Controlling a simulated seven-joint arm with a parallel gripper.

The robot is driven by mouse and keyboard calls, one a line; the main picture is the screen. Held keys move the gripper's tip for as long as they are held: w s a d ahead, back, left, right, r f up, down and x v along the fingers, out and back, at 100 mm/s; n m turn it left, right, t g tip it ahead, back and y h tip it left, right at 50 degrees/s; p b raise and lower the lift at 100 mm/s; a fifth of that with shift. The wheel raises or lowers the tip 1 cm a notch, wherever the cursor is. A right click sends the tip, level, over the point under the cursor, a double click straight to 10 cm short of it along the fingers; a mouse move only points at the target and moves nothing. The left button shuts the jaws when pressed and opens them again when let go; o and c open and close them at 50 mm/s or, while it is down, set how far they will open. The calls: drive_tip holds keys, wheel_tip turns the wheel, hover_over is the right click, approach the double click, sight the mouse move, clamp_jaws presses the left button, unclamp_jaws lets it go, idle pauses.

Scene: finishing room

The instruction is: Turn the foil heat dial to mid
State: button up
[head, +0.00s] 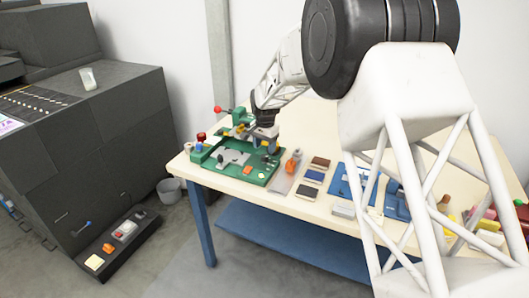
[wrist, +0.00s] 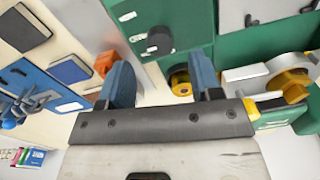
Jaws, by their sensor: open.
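A green foil machine (head: 225,170) stands at the left end of the table. In the wrist view a dark round knob (wrist: 160,40) sits on its green panel beside small white label plates (wrist: 126,17); this looks like the heat dial, but its pointer and markings are too small to read. My gripper (head: 266,133) is over the machine's back right part. In the wrist view my gripper (wrist: 162,78) has its two blue fingertips wide apart with nothing between them. The knob shows beyond the fingertips, apart from them.
A yellow-and-black round part (wrist: 180,80) and a metal arm with a yellow clamp (wrist: 290,85) lie close to the right fingertip. An orange object (head: 292,160), several dark pads (head: 314,176) and a blue board (head: 353,183) lie to the machine's right.

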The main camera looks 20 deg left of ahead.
sight(265, 156)
drive_tip(key=shift+r, duration=1.75)
drive_tip(key=shift+d+r, duration=0.3)
drive_tip(key=shift+d, duration=0.1)
drive_tip(key=s+d+r, duration=0.5)
drive_tip(key=d+r, duration=0.1)
drive_tip(key=d, duration=0.5)
drive_tip(key=s+d+r+t, duration=0.1)
drive_tip(key=s+d+r, duration=0.35)
drive_tip(key=d, duration=0.75)
drive_tip(key=s+d+r, duration=0.4)
drive_tip(key=d+r, duration=0.2)
drive_tip(key=d, duration=0.5)
drive_tip(key=s+d+r+n+t, duration=0.1)
drive_tip(key=s+d+r, duration=0.1)
drive_tip(key=s+d, duration=1.25)
drive_tip(key=s+d+f, duration=0.2)
drive_tip(key=s+d, duration=0.1)
drive_tip(key=s, duration=0.5)
drive_tip(key=s+d+f, duration=0.2)
drive_tip(key=s+d, duration=0.2)
drive_tip(key=s, duration=0.5)
drive_tip(key=shift+d+f+n+t, duration=0.2)
drive_tip(key=shift+d+n+t, duration=0.05)
drive_tip(key=shift+n+t, duration=0.05)
